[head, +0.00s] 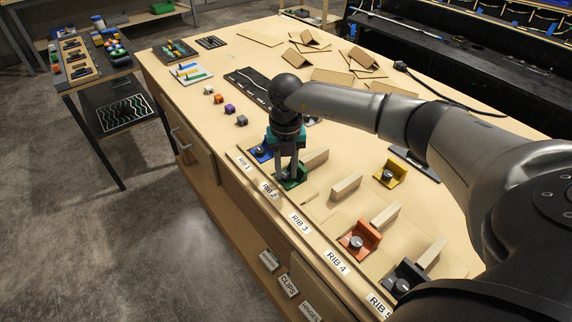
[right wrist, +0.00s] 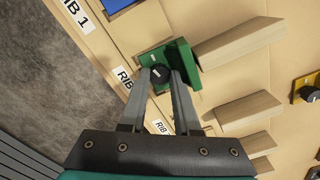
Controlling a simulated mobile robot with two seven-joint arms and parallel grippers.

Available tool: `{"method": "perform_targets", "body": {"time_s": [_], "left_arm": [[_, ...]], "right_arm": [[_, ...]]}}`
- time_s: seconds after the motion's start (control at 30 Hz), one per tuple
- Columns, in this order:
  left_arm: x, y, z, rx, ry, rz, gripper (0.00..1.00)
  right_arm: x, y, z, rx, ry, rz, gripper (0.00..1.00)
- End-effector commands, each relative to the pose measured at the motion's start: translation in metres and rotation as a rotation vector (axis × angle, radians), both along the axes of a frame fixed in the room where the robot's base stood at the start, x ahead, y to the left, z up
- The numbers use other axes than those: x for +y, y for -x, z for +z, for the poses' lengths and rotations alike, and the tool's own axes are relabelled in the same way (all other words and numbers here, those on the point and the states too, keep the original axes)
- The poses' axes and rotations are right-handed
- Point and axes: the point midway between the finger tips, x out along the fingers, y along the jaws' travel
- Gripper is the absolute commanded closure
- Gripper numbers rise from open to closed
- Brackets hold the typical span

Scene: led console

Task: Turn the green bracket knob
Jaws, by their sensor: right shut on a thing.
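The green bracket (head: 299,180) sits on the bench by the RIB 2 label, against the end of a wooden rib. In the right wrist view the green bracket (right wrist: 183,58) shows its upright wall and flat base, with a dark round knob (right wrist: 159,73) on the base. My right gripper (head: 288,176) points down at it from above. In the right wrist view its fingertips (right wrist: 160,74) are on either side of the knob, shut on it. In the head view the fingers largely hide the knob. My left gripper is not in view.
A blue bracket (head: 262,152) stands close on the left. Orange (head: 361,238), yellow (head: 390,173) and black (head: 405,278) brackets stand to the right. Wooden ribs (head: 347,186) rise between them. Small coloured cubes (head: 230,109) lie beyond, along the bench's left edge.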

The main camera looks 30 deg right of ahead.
Motion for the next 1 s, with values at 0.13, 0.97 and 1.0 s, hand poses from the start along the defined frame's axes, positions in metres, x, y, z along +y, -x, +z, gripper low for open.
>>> {"method": "perform_targets", "body": {"time_s": [0.13, 0.97, 1.0], "left_arm": [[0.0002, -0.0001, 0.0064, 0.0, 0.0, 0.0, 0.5], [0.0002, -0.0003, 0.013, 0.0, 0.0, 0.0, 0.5], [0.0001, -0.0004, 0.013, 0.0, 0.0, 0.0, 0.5]], "right_arm": [[-0.0024, -0.0043, 0.0068, -0.014, 0.001, -0.092, 1.0], [-0.003, -0.0043, 0.0055, -0.014, 0.002, -0.241, 1.0], [-0.003, -0.0043, 0.0054, -0.014, 0.002, -0.241, 1.0]]}}
